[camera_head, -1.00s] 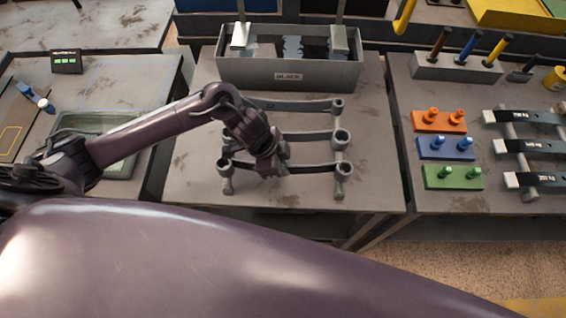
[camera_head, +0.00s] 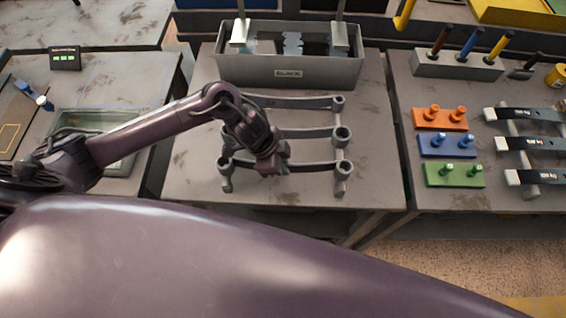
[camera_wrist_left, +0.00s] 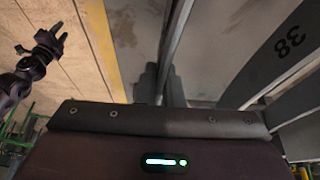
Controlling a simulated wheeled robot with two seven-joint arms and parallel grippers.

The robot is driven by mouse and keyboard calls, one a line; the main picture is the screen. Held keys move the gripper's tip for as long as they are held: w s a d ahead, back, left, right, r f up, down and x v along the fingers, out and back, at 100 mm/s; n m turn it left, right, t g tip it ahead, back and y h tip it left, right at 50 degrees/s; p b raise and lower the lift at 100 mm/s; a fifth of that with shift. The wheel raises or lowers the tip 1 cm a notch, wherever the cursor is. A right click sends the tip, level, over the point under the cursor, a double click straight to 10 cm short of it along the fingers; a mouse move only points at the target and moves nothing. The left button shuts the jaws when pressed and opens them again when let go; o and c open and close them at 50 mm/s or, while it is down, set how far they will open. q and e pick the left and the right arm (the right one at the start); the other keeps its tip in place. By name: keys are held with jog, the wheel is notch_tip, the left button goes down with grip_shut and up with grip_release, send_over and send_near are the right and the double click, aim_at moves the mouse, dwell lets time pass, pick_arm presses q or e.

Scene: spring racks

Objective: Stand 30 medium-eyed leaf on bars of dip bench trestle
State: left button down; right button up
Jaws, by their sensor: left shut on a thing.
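The dip bench trestle (camera_head: 340,185) stands on the middle bench in the head view. Dark curved leaves with ring eyes lie across it: a far one (camera_head: 295,103), a middle one (camera_head: 305,134) and a near one (camera_head: 312,164). My left gripper (camera_head: 273,164) is at the near leaf's middle. In the left wrist view its fingers (camera_wrist_left: 171,86) are shut on a thin grey leaf edge (camera_wrist_left: 173,38); its number is not readable. A leaf marked 38 (camera_wrist_left: 283,50) lies beside it. My right gripper (camera_wrist_left: 55,36) shows at upper left there, apart from everything, its fingers seemingly spread.
A grey trough labelled BLACK (camera_head: 290,74) stands behind the trestle. On the right bench are orange (camera_head: 438,125), blue (camera_head: 432,153) and green (camera_head: 440,182) peg blocks and a rack of labelled leaves (camera_head: 535,144). A shallow tray (camera_head: 120,165) is at left.

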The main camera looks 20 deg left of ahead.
pick_arm(q)
jog(key=shift+w+f, duration=0.1)
jog(key=shift+f, duration=0.15)
jog(key=c, duration=1.5)
grip_release()
jog(key=shift+o, duration=0.2)
jog(key=shift+s+f, duration=0.2)
jog(key=shift+s, duration=0.05)
jog(key=o, duration=0.4)
jog(key=shift+o, duration=0.2)
jog(key=shift+r, duration=0.1)
jog(key=shift+w+r, duration=0.1)
jog(key=shift+r, duration=0.05)
